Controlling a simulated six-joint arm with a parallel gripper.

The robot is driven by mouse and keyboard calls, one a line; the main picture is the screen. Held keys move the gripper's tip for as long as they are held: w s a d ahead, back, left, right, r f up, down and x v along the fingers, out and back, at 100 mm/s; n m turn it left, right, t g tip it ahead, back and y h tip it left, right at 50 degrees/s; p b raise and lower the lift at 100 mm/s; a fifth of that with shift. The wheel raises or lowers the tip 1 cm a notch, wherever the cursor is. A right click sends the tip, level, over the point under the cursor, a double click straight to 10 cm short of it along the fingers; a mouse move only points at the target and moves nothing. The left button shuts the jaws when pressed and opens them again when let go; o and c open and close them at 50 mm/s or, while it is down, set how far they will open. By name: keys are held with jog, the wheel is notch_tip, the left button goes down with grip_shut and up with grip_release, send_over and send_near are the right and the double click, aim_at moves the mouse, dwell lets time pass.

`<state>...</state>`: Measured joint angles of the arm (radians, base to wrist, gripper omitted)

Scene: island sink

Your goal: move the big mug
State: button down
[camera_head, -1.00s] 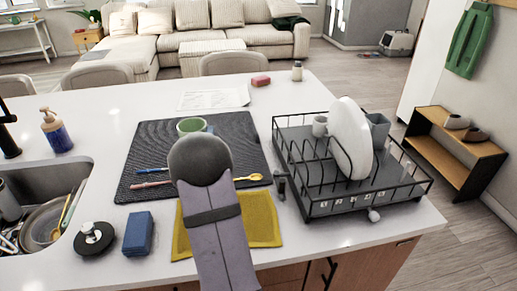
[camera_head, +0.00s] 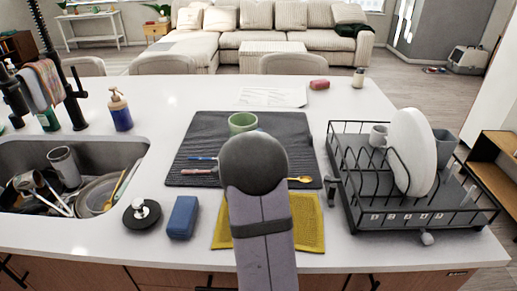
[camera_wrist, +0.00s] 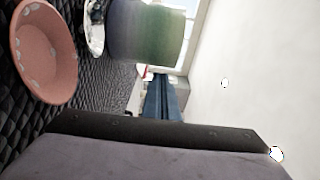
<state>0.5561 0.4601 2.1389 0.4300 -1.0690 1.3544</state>
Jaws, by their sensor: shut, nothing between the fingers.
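Several cups and mugs are in view, and I cannot tell for sure which is the big mug. A green cup (camera_head: 242,122) stands on the dark mat (camera_head: 200,135). A cup shading from blue to green (camera_wrist: 145,30) is close in the wrist view, probably the same one. A grey mug (camera_head: 445,147) is in the dish rack behind a white plate, and a small light mug (camera_head: 378,135) is left of the plate. My arm reaches over the yellow cloth towards the mat.
The dish rack (camera_head: 410,219) fills the right of the counter. The sink (camera_head: 120,150) with dishes is at left, beside a soap bottle (camera_head: 121,112). A blue sponge (camera_head: 183,217), yellow cloth (camera_head: 312,232) and yellow spoon (camera_head: 301,179) lie near my arm.

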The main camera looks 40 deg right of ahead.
jog(key=b+v, duration=0.1)
jog(key=v, duration=0.4)
jog(key=shift+s+a, duration=0.1)
jog(key=shift+a, duration=0.1)
jog(key=shift+r, duration=0.15)
jog(key=w+d+r+t+p, duration=0.15)
jog(key=w+r+p, duration=0.45)
jog(key=r+p, duration=0.7)
jog(key=w+a+r+n+y+p, duration=0.25)
jog(key=w+n+y, duration=0.55)
jog(key=w+n, duration=0.95)
jog(key=s+a+f+n+g+y, duration=0.1)
jog(key=s+f+n+g, duration=0.2)
jog(key=s+n, duration=0.3)
jog(key=s+a+f+n+g+y, duration=0.1)
jog(key=s+n, duration=0.5)
jog(key=n, duration=1.1)
jog(key=s+a+f+n+g+y, duration=0.2)
jog(key=s+f+n+g, duration=0.3)
jog(key=n, duration=0.6)
jog(key=shift+s+a+n+g, duration=0.4)
jog(key=shift+s+g, duration=0.3)
jog(key=shift+g, duration=0.35)
